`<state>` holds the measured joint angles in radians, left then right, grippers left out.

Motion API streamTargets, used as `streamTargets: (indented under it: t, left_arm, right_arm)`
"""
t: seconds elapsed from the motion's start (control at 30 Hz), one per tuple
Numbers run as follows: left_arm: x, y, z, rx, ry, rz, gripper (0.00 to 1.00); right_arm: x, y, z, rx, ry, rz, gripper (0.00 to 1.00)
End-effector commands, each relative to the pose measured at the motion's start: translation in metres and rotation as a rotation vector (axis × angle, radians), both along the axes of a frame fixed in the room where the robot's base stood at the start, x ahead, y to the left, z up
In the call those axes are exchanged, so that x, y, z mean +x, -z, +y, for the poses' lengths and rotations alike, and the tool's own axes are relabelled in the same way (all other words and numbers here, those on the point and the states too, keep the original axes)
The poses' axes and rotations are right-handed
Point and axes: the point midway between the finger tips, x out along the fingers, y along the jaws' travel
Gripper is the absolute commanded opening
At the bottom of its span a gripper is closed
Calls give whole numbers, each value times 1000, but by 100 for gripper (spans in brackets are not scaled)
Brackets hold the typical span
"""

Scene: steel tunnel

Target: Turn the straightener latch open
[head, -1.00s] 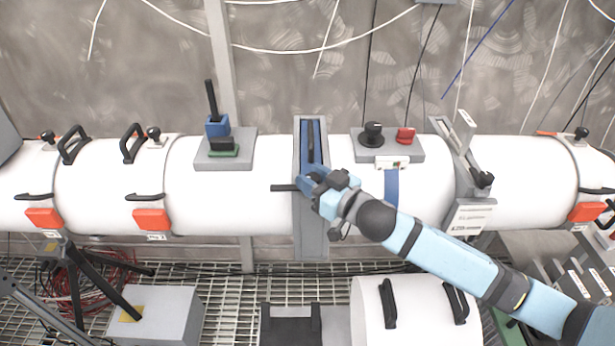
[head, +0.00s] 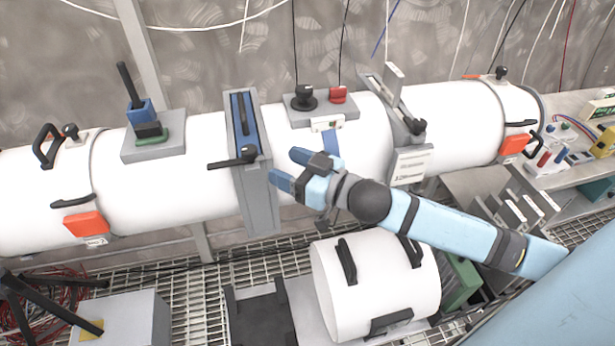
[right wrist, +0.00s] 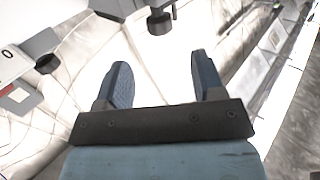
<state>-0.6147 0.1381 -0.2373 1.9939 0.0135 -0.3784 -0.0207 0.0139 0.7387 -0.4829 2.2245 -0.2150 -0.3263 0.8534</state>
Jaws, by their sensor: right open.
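A grey frame with a blue slot (head: 257,190) stands across the white tube (head: 205,190) in the middle of the head view. A black latch handle (head: 230,162) sticks out to the left from its front, roughly level, with a round hub at its right end. I take this as the straightener latch. My right gripper (head: 285,168) is just right of the frame, its blue fingers spread and empty, apart from the handle. In the right wrist view the open fingers (right wrist: 158,82) have white surface between them. A dark knob (right wrist: 160,23) shows beyond them. My left gripper is not in view.
A grey clamp (head: 400,105) with a label plate and a plate with a black knob (head: 304,98) and a red switch (head: 338,95) sit right of the frame. A blue-black lever (head: 140,110) is left. A loose white tube section (head: 375,285) lies below my arm.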

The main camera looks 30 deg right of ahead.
Motion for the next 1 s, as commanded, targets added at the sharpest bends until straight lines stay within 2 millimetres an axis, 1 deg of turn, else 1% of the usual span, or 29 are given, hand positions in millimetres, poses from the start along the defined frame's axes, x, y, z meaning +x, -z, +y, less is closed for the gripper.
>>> streamTargets:
  t: [0.03, 0.1, 0.3, 0.5, 1.0]
  left_arm:
    - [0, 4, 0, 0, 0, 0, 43]
    - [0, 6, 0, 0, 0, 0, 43]
    - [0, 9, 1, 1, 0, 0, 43]
    - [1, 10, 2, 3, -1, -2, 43]
    - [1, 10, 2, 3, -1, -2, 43]
  right_arm:
    - [-9, 3, -5, -1, 0, 3, 63]
    - [-18, 3, -10, -1, 0, 3, 63]
    - [-34, 1, -19, 0, -1, 1, 63]
    - [-38, 0, -21, -1, -1, -1, 63]
    - [-37, 0, -21, 0, -1, 0, 63]
